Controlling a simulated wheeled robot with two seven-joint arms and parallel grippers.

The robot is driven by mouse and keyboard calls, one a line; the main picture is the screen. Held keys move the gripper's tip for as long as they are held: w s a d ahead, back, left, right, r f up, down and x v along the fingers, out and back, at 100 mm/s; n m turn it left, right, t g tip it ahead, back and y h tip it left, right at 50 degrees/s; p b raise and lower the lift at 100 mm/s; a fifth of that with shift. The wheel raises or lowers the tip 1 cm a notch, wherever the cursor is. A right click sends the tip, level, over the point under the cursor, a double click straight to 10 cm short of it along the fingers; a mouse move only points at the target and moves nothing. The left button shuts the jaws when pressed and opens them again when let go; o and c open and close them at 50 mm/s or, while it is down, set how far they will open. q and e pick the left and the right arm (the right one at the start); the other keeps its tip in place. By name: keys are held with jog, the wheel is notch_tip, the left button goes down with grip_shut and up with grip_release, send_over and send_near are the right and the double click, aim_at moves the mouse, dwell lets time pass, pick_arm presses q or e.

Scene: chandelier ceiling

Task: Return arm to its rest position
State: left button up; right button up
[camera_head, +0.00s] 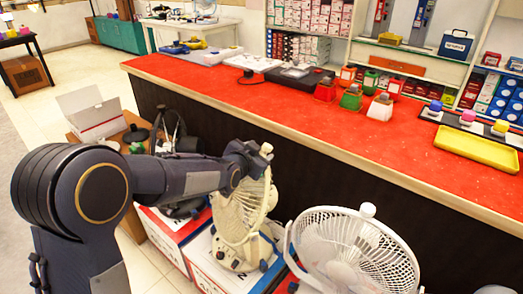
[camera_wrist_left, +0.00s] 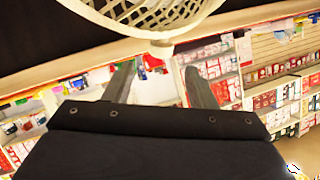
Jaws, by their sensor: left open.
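My left arm comes in from the left of the head view and reaches to the middle, above the floor in front of the red counter (camera_head: 300,108). My left gripper (camera_head: 258,152) is at its end, small and partly hidden, in front of the top of a beige fan (camera_head: 238,212). In the left wrist view, the two fingers of my left gripper (camera_wrist_left: 162,82) stand wide apart with nothing between them. A pale fan grille (camera_wrist_left: 150,12) shows at the top of that view. I cannot tell whether the gripper touches the fan. My right gripper is not in view.
A white fan (camera_head: 352,250) stands to the right of the beige one, close to the counter's dark front. An open white carton (camera_head: 92,114) is behind my arm. Small colored items and a yellow tray (camera_head: 478,149) lie on the counter. Clear floor shows at far left.

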pick_arm(q)
jog(key=s+a+r+n+g+y, duration=0.1)
jog(key=s+a+n+g, duration=0.15)
jog(key=s+a, duration=0.5)
jog(key=s+a+r+n+g, duration=0.1)
jog(key=s+a+n, duration=0.35)
jog(key=s, duration=0.55)
jog(key=s+a+f+n+g, duration=0.1)
jog(key=s+f+g, duration=0.15)
jog(key=s, duration=0.85)
jog(key=s+a+f+n+g, duration=0.1)
jog(key=s+f+n, duration=0.15)
jog(key=s, duration=0.95)
notch_tip(320, 180, up, 17)
jog(key=p, duration=1.7)
jog(key=shift+d+m+g, duration=0.3)
jog(key=shift+m, duration=0.15)
